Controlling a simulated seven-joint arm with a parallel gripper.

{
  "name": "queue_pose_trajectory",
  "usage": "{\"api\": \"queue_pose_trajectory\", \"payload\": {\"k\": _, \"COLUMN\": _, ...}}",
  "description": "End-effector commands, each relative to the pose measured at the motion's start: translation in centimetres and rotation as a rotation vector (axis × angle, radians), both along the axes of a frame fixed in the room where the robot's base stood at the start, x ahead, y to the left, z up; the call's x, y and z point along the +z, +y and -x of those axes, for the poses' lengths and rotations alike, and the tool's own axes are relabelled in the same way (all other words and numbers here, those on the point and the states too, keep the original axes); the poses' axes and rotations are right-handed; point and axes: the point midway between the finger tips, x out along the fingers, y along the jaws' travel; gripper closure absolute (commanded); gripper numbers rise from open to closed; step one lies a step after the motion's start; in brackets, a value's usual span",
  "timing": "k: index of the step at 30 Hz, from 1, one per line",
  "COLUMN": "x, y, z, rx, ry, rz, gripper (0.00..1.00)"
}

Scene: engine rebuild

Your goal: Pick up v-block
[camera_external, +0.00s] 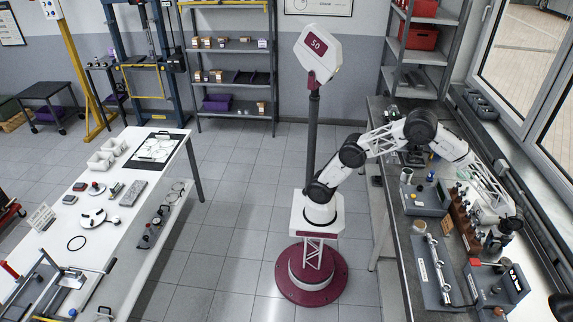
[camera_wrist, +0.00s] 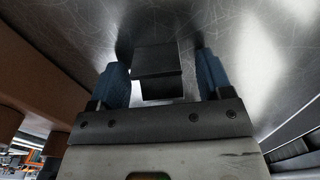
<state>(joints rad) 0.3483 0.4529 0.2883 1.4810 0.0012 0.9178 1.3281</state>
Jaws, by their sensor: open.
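A dark, nearly black block, which looks like the v-block (camera_wrist: 157,62), rests on a scratched metal surface in the wrist view. My gripper (camera_wrist: 163,72) is open, with one blue finger on each side of the block. A narrow gap shows between the block and each finger. The block's lower part is hidden behind the gripper body, and its groove cannot be made out. In the external view my gripper (camera_external: 492,240) is low over the right-hand workbench, and I cannot make out the block there.
A brown wooden rack (camera_external: 463,220) stands close left of my gripper; a brown block-like shape (camera_wrist: 45,70) fills the wrist view's left side. A grey tray with a shaft (camera_external: 432,268) and a red-and-grey device (camera_external: 497,285) lie nearer the camera. The window wall is close on the right.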

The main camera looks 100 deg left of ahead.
Motion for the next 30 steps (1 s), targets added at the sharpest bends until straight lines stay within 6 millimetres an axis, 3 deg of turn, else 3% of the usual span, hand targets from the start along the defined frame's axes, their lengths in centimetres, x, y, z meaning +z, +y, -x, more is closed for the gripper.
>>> {"api": "queue_pose_trajectory", "payload": {"k": 5, "x": 0.00, "y": 0.00, "z": 0.00, "rx": 0.000, "ry": 0.000, "rz": 0.000, "gripper": 0.28}}
{"api": "queue_pose_trajectory", "payload": {"k": 17, "x": 0.00, "y": 0.00, "z": 0.00, "rx": 0.000, "ry": 0.000, "rz": 0.000, "gripper": 0.89}}
{"api": "queue_pose_trajectory", "payload": {"k": 30, "x": 0.81, "y": -0.01, "z": -0.04, "rx": 0.000, "ry": -0.001, "rz": 0.000, "gripper": 0.91}}
